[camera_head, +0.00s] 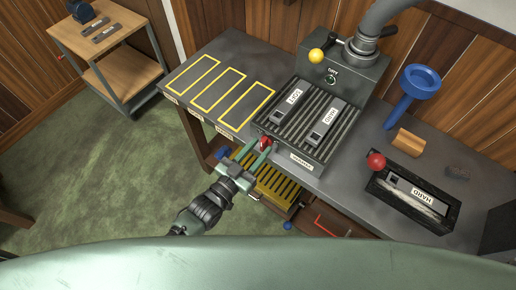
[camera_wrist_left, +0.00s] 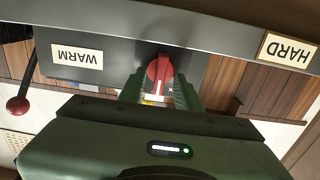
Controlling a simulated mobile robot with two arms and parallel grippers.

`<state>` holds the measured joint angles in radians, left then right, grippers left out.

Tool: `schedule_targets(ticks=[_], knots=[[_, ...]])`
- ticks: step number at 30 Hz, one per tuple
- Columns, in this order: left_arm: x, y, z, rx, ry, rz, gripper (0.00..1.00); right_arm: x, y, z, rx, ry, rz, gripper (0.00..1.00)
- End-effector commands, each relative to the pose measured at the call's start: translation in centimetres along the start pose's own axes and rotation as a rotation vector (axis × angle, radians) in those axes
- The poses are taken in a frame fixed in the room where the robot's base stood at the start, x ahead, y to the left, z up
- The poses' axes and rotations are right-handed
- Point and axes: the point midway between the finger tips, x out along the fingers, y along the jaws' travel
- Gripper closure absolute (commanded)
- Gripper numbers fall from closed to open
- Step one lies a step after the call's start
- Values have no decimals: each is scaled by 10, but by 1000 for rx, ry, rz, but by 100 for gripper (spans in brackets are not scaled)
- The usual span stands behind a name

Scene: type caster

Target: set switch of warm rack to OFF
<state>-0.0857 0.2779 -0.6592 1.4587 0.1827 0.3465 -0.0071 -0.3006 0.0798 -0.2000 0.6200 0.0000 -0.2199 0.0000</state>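The warm rack (camera_head: 341,142) is a dark ridged block on the grey bench, with two labelled bars on it. A WARM label (camera_wrist_left: 78,56) shows upside down on its front in the left wrist view. Its switch is a red knob (camera_head: 265,142) at the front left corner. The knob (camera_wrist_left: 160,72) has a white line pointing down in the wrist view; its setting marks are mostly hidden. My left gripper (camera_head: 256,153) is open, its fingertips (camera_wrist_left: 158,92) on either side of the knob. Contact with the knob is not clear. My right gripper is out of view.
Yellow outlined slots (camera_head: 218,92) lie left of the rack. A blue funnel (camera_head: 413,90), wooden block (camera_head: 408,142) and red-balled black mould (camera_head: 440,218) are to the right. A yellow grate (camera_head: 279,184) is below.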

Motion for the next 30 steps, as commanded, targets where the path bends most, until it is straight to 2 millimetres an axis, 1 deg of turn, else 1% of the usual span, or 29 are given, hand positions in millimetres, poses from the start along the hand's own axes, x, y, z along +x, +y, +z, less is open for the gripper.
schedule_targets(ticks=[5, 8, 15, 18, 22, 30], knots=[[-5, 0, 1, 0, 0, 0, 66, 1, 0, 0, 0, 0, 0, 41], [-17, 0, 2, -1, -1, 0, 66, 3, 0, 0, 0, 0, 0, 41], [-59, 0, 2, -1, -2, 1, 66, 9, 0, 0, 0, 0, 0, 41], [-70, 0, 2, -1, -2, 0, 66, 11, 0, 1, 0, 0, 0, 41], [-78, 0, 1, 0, 0, 0, 66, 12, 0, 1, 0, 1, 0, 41], [-78, 0, 0, 0, 0, 0, 66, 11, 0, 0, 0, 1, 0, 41]])
